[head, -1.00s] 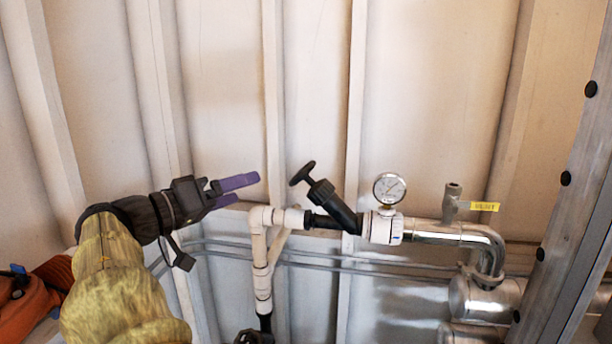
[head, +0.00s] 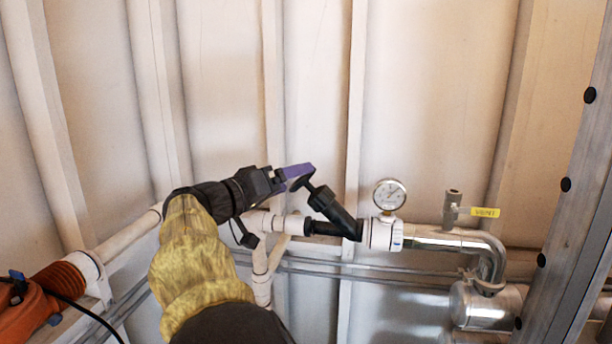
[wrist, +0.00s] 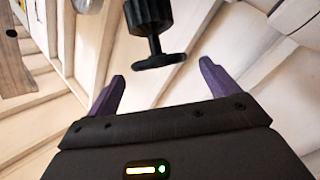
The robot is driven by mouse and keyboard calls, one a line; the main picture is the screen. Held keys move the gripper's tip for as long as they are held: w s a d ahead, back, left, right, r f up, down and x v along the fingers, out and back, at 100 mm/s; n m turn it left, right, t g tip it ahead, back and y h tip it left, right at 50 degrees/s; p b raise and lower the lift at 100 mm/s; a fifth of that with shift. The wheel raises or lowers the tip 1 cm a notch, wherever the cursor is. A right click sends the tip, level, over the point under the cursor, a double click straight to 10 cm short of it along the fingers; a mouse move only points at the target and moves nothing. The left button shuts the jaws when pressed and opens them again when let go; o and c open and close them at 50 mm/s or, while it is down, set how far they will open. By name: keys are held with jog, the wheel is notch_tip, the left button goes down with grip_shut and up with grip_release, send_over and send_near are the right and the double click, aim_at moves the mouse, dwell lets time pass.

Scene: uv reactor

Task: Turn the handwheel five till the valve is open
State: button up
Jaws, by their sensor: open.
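The handwheel is a small black T-shaped handle (head: 303,183) on a slanted black valve body (head: 330,207) in the white pipe run. In the head view my gripper (head: 304,170) is at the handle, and its purple finger overlaps part of it. In the wrist view the handle (wrist: 158,62) lies between the directions of the two purple fingers, near the tips of my gripper (wrist: 158,78), with clear space on both sides. The gripper is open and holds nothing. I cannot tell whether the tips reach past the handle.
A pressure gauge (head: 389,194) stands on the pipe right of the valve. A grey vent valve with a yellow VENT tag (head: 485,212) is farther right. A metal post (head: 570,200) crosses the right side. Ribbed wall panels lie behind, and the space above the pipes is free.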

jog(key=x, duration=0.5)
jog(key=shift+w, duration=0.1)
jog(key=c, duration=0.9)
